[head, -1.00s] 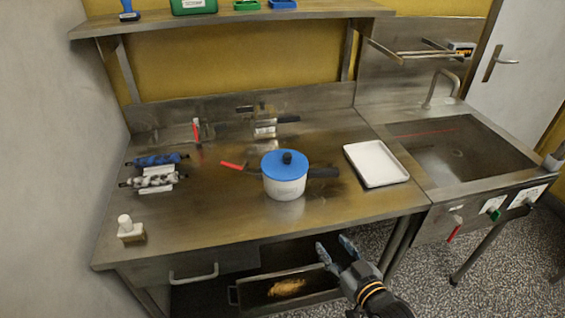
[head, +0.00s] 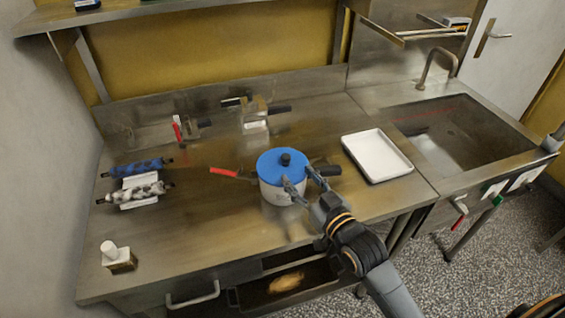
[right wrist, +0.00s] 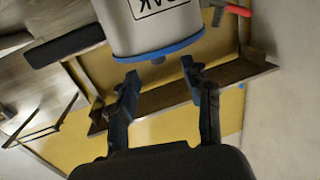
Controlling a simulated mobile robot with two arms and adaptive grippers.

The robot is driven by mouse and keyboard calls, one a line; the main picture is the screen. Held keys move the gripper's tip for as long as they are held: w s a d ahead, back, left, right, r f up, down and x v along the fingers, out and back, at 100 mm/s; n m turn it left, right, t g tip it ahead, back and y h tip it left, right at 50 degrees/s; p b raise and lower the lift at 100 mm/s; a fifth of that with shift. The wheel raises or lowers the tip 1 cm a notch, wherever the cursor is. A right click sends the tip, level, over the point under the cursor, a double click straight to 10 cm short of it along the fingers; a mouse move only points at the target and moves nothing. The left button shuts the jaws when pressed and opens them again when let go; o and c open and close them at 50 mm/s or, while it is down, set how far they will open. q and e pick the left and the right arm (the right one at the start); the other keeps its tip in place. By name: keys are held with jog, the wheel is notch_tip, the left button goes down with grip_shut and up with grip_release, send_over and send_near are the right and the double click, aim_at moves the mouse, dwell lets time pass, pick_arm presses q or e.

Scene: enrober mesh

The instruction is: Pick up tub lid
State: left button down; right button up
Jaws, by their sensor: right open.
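The tub (head: 278,196) is white and stands upright on the steel table, with the blue lid (head: 268,164) and its dark knob on top. My right gripper (head: 301,179) is open at the near right side of the tub, its fingers apart and pointing at the lid; the near finger overlaps the tub in the head view. In the right wrist view the picture is turned over: the lid (right wrist: 165,54) lies just ahead of the open fingers, with nothing between them, and the tub (right wrist: 160,22) shows dark lettering. My left gripper is out of view.
A white tray (head: 400,157) lies right of the tub, beside the sink (head: 445,140). A red-handled tool (head: 223,171) is left of the tub and a black handle shows to its right. Blue and white rollers lie at left. An open drawer is below the front edge.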

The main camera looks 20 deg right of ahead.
aim_at(288, 162)
jog(key=x, duration=0.2)
jog(key=shift+w+a, duration=0.1)
jog(key=shift+w, duration=0.3)
jog(key=shift+w+f, duration=0.1)
jog(key=shift+w, duration=0.15)
jog(key=shift+w+p, duration=0.55)
jog(key=shift+w, duration=0.1)
jog(key=x, duration=0.3)
jog(key=shift+w+p, duration=0.2)
jog(key=shift+p, duration=0.15)
jog(key=shift+w, duration=0.2)
jog(key=shift+s, duration=0.1)
jog(key=shift+c, duration=0.8)
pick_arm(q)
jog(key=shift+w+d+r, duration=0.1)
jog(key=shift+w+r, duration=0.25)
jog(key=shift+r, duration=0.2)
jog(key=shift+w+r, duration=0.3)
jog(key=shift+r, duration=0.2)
pick_arm(e)
grip_shut()
